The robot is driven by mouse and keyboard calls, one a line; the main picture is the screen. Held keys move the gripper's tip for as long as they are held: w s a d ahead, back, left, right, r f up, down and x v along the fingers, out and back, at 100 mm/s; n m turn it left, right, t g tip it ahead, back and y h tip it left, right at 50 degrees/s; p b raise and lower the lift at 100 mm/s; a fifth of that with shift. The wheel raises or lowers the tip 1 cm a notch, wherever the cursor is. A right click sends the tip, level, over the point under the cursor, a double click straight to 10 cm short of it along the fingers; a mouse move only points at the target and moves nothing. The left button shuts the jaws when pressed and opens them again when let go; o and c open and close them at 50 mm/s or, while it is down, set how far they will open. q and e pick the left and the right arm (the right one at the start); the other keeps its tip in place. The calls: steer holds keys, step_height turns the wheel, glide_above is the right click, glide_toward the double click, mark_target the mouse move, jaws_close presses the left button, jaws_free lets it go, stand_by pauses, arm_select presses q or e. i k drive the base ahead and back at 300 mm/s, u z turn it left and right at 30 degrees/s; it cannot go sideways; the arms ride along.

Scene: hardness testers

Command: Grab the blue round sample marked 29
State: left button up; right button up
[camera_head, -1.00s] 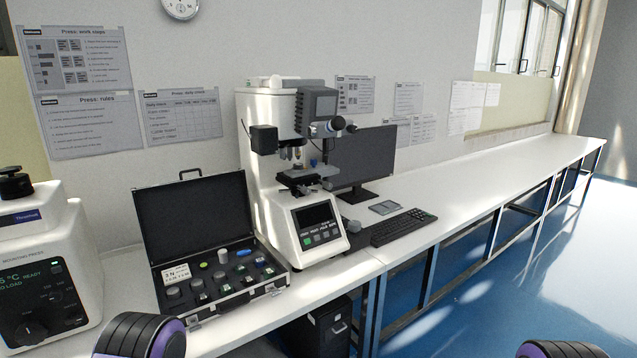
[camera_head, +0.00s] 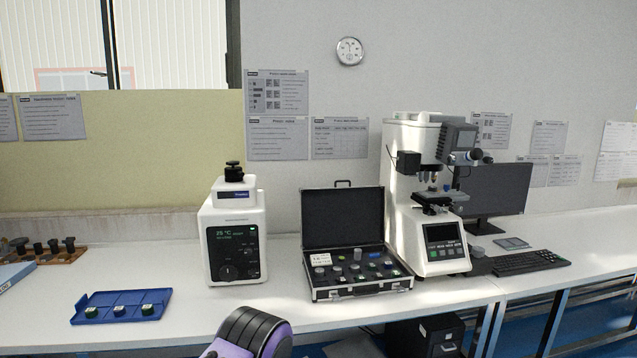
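An open black case (camera_head: 342,220) with silver edges stands on the bench and holds several small samples and parts. A small bluish piece (camera_head: 373,253) sits in its back row; I cannot tell if it is the round sample marked 29, as no number is readable. A blue tray (camera_head: 133,297) on the left part of the bench holds 3 small dark samples (camera_head: 119,310) with green and white tops; their numbers are not readable either. Only a purple and black part of my arm shows at the bottom edge. Neither of my grippers is in view.
A white mounting press (camera_head: 233,235) stands between tray and case. A white hardness tester (camera_head: 410,190) stands right of the case, with a monitor (camera_head: 493,192) and keyboard (camera_head: 527,262) beyond. A wooden rack (camera_head: 40,252) is at far left.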

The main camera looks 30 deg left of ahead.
mark_target(118, 312)
steer(key=u, duration=0.75)
steer(key=i, duration=1.2)
steer(key=u, duration=1.9)
